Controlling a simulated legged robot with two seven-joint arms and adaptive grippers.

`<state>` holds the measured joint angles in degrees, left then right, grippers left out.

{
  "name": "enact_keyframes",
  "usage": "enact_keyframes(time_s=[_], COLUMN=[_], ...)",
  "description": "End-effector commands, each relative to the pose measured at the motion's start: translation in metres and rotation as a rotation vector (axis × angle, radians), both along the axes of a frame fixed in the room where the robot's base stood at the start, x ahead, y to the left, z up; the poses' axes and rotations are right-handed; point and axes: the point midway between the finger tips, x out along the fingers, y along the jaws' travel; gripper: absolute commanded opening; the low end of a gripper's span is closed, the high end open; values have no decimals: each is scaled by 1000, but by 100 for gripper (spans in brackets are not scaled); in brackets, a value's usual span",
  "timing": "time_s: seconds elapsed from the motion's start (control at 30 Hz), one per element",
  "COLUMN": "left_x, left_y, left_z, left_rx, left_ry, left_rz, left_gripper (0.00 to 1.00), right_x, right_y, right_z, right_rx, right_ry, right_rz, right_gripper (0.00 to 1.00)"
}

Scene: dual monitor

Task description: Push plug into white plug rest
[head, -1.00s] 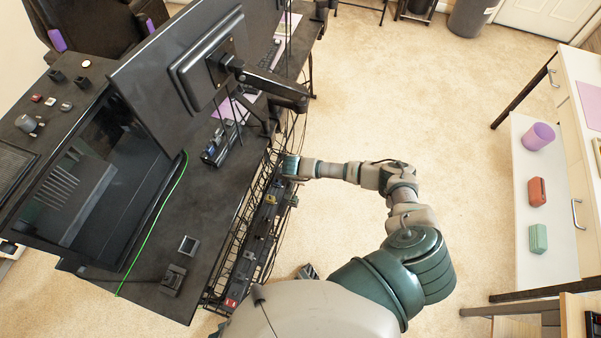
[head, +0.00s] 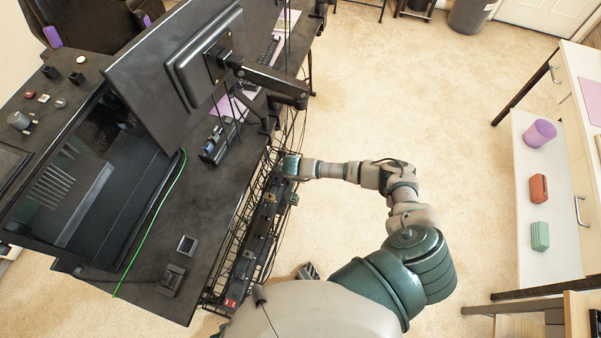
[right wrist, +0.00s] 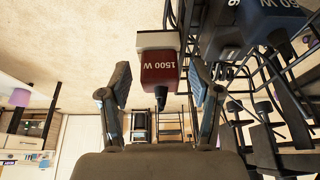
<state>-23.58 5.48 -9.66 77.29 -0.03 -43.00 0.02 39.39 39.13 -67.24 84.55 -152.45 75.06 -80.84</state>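A red plug (right wrist: 160,72) marked "1500 W" shows in the right wrist view, with its dark cord end toward my gripper. Its far end meets a white block (right wrist: 158,40), likely the white plug rest; I cannot tell how deep it sits. My right gripper (right wrist: 160,84) is open, one finger on each side of the red plug, with visible gaps. In the head view my right gripper (head: 290,166) is at the wire cable basket behind the desk; the red plug cannot be made out there. My left gripper is not in view.
The wire basket (head: 240,262) with adapters and cables runs along the black desk (head: 205,200). In the right wrist view a blue plug (right wrist: 268,22) and dark plugs and cords crowd the right. Monitors stand on the desk. The carpet (head: 390,90) beside it is clear.

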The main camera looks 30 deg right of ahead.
Motion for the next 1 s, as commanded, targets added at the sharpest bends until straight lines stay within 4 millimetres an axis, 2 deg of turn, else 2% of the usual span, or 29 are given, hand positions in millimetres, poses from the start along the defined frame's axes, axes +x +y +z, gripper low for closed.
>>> enact_keyframes(time_s=[0.23, 0.33, 0.47, 0.7, 0.83, 1.0], left_x=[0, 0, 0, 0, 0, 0], left_y=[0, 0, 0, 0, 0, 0], left_z=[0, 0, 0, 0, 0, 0], left_rx=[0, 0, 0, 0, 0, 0], left_ry=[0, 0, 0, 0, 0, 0], left_rz=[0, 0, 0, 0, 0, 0], left_gripper=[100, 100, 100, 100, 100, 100], right_x=[0, -2, -8, -21, -26, -29], right_y=[0, 3, 9, 25, 31, 34], right_z=[1, 9, 30, 80, 98, 109], right_rx=[0, 0, 1, 1, 2, 0], right_ry=[0, 0, -2, -2, 0, 1], right_rz=[0, 1, 3, 3, 2, 0], right_gripper=[64, 64, 64, 64, 64, 64])
